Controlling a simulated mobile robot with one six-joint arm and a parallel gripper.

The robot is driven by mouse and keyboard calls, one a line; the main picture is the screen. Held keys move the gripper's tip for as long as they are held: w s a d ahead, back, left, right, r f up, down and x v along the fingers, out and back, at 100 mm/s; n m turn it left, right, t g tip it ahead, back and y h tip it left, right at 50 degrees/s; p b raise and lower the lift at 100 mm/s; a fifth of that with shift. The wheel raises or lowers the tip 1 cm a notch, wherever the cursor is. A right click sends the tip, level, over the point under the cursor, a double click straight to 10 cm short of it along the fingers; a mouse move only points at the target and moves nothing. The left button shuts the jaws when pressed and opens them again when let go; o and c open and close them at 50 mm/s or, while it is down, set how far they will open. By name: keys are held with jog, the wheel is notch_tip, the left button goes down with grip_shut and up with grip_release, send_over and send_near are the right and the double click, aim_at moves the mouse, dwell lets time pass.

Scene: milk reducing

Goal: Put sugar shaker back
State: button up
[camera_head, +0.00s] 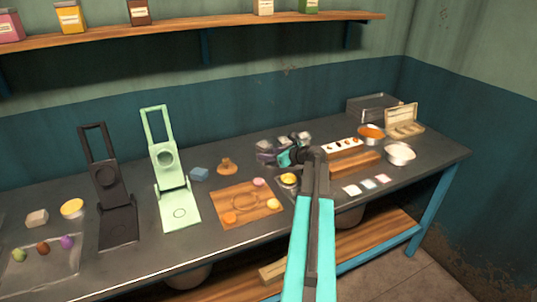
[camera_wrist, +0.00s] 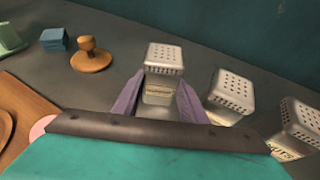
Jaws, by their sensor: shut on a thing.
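My gripper (camera_wrist: 160,85) is shut on a metal shaker (camera_wrist: 165,57) with a perforated top. The shaker stands upright between the two purple fingers, and its label is too small to read. Whether its base touches the counter is hidden. Two similar shakers, a middle one (camera_wrist: 231,90) and a right one (camera_wrist: 300,125), stand to its right in the wrist view. The right one's label is only partly visible. In the head view my gripper (camera_head: 280,153) is at the shaker group near the back of the counter, and my arm partly hides that area.
A wooden stamp (camera_wrist: 91,57) and a blue block (camera_wrist: 54,39) stand left of the held shaker. A wooden board (camera_head: 236,217) lies in front. White bowl (camera_head: 400,153), orange-filled bowl (camera_head: 371,133) and wire basket (camera_head: 374,107) are at right. Presses stand at left.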

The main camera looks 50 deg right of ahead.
jog(key=shift+f, duration=0.1)
jog(key=o, duration=0.9)
jog(key=shift+c, duration=0.2)
jog(key=b+v, duration=0.2)
jog(key=v, duration=1)
jog(key=shift+r, duration=0.2)
